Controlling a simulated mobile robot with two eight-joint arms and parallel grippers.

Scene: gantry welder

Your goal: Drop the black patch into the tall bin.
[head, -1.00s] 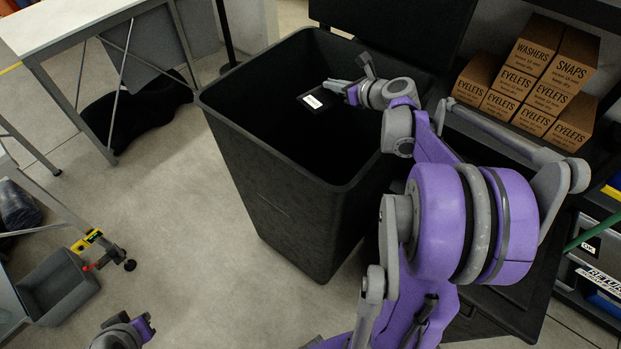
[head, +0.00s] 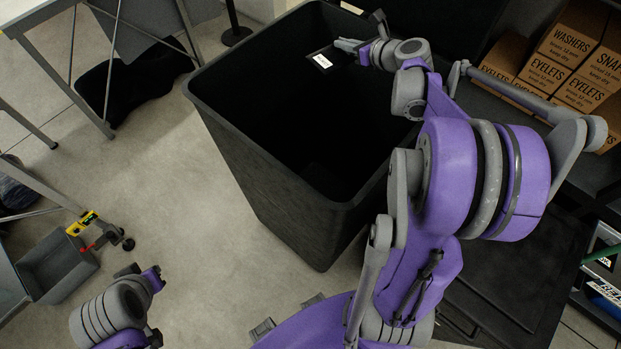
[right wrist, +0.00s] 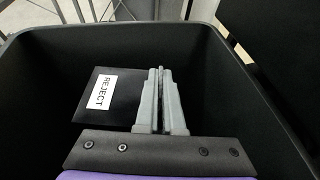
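The tall bin (head: 262,146) is black, open at the top and stands upright on the floor. My right gripper (head: 343,44) is inside its opening, near the far side. The black patch (head: 312,54), dark with a white label, is at the fingertips. In the right wrist view the fingers (right wrist: 160,98) are closed together, and the patch (right wrist: 123,82) extends to their left with its label reading REJECT. Its right edge is hidden by the fingers, and it looks held there. The bin's walls surround both.
Cardboard boxes (head: 568,55) labelled washers and eyelets sit on a dark shelf at the right. A light table (head: 30,14) stands at the upper left. A grey open box (head: 57,268) is at the lower left.

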